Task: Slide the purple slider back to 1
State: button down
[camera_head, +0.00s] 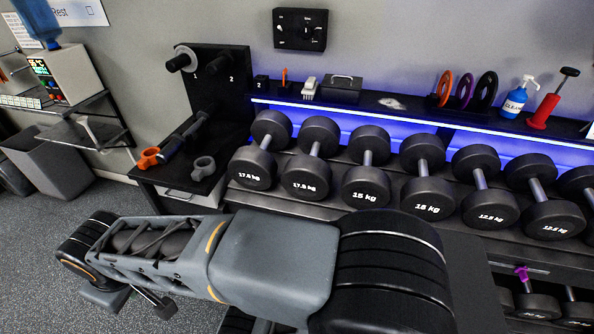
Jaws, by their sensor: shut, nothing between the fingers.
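The purple slider (521,273) is a small knob at the lower right. It sits on a dark rail (500,265) along the front of the dumbbell rack, below the upper row of dumbbells. Any number marks on the rail are too small to read. My arm's large dark links cross the lower part of the view, to the left of the slider. I cannot make out my gripper's fingers in this view.
The rack holds dumbbells (366,187) on two levels. Above them, a shelf carries coloured rings (464,90), a spray bottle (515,97) and a red pump (543,111). A black stand (217,80) is at left. Bare floor (25,240) shows at far left.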

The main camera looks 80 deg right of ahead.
aim_at(522, 271)
jog(key=u, duration=5.6)
jog(key=i, duration=1.15)
jog(key=u, duration=2.55)
